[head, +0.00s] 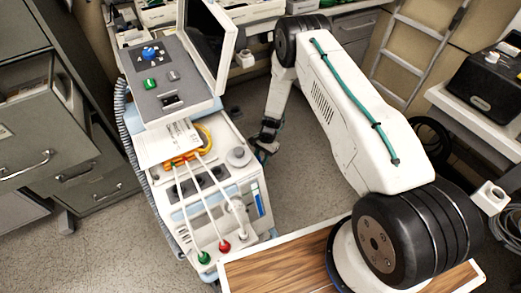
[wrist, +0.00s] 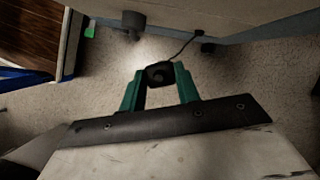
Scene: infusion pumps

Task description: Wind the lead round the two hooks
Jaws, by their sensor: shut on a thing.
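In the wrist view, my gripper (wrist: 160,78) has its two green fingers closed on a dark round end of the lead (wrist: 158,72). A thin dark stretch of the lead (wrist: 186,46) runs from it up and right to the lower edge of a pale panel. A grey cylinder (wrist: 133,20) and a smaller dark piece (wrist: 207,47) show at that edge; I cannot tell whether either is a hook. In the head view, my gripper (head: 268,138) is low beside the right side of the white equipment cart (head: 225,190). The two hooks cannot be made out there.
The cart carries a grey control panel (head: 165,82) and a raised screen (head: 212,40). Filing cabinets (head: 50,110) stand at left. A ladder (head: 420,45) and a black speaker-like box (head: 490,85) are at right. Bare floor (head: 305,190) lies between cart and arm.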

